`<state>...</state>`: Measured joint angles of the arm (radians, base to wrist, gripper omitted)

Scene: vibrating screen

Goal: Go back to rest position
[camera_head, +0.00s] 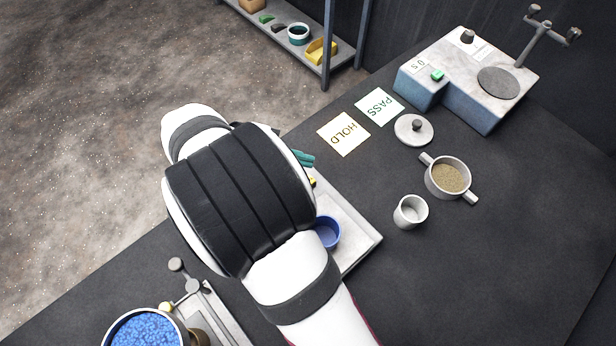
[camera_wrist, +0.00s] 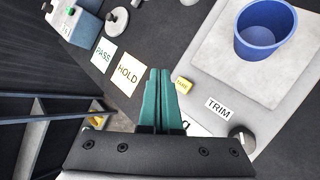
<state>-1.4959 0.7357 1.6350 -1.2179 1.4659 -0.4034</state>
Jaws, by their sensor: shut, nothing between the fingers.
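My gripper (camera_wrist: 158,100) shows in the wrist view with its two teal fingers pressed together and nothing between them. In the head view my arm covers most of it, and only a bit of teal finger (camera_head: 304,158) shows past the arm. The fingers are over the dark table near the HOLD card (camera_wrist: 128,73) and the edge of a pale scale platform (camera_wrist: 190,95). A blue cup (camera_wrist: 264,30) stands on that platform, apart from the fingers; it also shows in the head view (camera_head: 327,232).
The table holds a PASS card (camera_head: 379,106), a grey lid (camera_head: 414,129), a two-handled pot of grains (camera_head: 447,178), a white cup (camera_head: 410,211) and a grey machine (camera_head: 470,75). A container of blue pellets (camera_head: 145,330) is at front left. The table's right side is clear.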

